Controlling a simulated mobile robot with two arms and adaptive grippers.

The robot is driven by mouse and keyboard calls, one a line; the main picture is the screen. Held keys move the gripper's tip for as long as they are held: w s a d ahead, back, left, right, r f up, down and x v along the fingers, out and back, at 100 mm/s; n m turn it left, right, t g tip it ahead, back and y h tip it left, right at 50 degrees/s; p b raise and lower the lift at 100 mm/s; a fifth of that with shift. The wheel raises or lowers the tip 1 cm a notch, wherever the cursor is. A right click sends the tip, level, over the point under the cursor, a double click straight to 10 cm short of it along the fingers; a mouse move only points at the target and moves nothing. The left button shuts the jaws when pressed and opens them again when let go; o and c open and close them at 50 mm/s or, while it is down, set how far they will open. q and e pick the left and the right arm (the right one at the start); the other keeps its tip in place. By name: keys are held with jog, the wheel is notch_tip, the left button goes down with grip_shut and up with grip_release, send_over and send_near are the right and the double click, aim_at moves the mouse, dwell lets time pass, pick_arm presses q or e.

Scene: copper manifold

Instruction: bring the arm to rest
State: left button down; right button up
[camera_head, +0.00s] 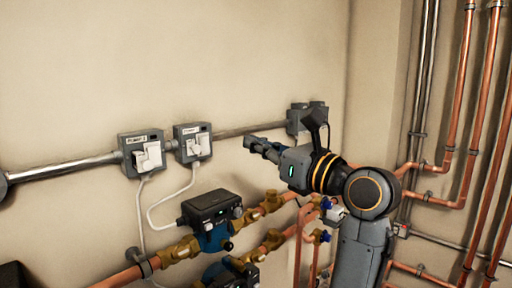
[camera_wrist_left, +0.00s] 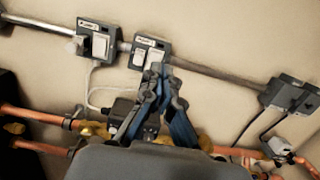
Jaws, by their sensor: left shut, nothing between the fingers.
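My left gripper (camera_head: 250,142) is shut and empty. It points left in the head view, in front of the wall and a little right of the second grey switch box (camera_head: 206,132). In the left wrist view its closed fingers (camera_wrist_left: 158,70) meet at their tips, overlapping the lower edge of the second switch box (camera_wrist_left: 150,47); I cannot tell whether they touch anything. My left arm (camera_head: 366,215) rises from the lower right of the head view. My right gripper is not in view.
The first switch box (camera_head: 132,143) is farther left on the grey conduit (camera_head: 70,170). A third grey box (camera_head: 296,120) is behind the gripper. A dark pump (camera_head: 205,204) with brass fittings is below. Copper pipes (camera_head: 463,85) run up the right side. The upper wall is bare.

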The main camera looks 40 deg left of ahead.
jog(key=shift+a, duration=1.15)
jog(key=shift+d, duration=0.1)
